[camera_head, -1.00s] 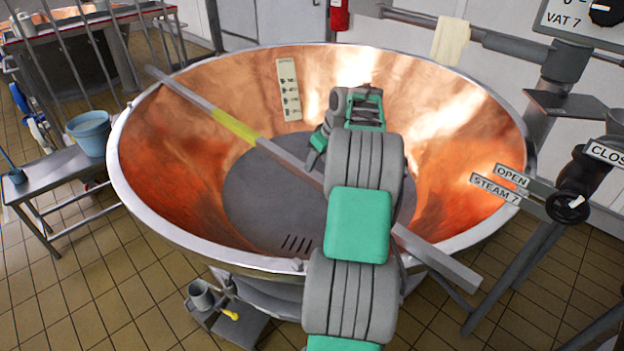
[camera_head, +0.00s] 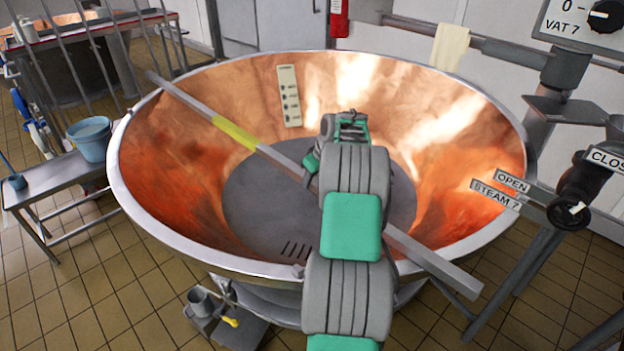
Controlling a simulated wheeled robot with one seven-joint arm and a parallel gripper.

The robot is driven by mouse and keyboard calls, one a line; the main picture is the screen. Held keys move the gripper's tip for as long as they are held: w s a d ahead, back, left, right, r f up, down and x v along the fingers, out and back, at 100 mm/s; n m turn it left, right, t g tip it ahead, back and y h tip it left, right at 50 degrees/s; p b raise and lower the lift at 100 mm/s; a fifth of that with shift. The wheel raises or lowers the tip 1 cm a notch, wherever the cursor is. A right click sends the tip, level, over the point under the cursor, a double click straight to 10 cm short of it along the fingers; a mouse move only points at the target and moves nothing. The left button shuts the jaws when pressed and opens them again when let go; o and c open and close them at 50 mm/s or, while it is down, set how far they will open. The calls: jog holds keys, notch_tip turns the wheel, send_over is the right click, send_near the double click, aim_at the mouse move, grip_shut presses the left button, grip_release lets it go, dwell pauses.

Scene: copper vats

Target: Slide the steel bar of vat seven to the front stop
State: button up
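The steel bar (camera_head: 282,160) lies slantwise across the copper vat (camera_head: 165,170), from the far left rim to past the near right rim. A yellow band (camera_head: 236,133) marks it left of the middle. Its near right end (camera_head: 465,281) sticks out beyond the rim. My gripper (camera_head: 312,163) is over the vat, close to the bar right of the yellow band. My arm hides part of the bar and most of the gripper. I cannot tell whether the fingers are around the bar. No front stop can be made out.
A steam valve with OPEN and STEAM 7 plates (camera_head: 497,195) stands by the right rim. A bench with a blue bucket (camera_head: 90,138) stands at the left. A metal jug (camera_head: 200,302) is on the floor step in front. A scale strip (camera_head: 289,96) is on the far inner wall.

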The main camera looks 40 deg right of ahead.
grip_shut()
dwell(0.9)
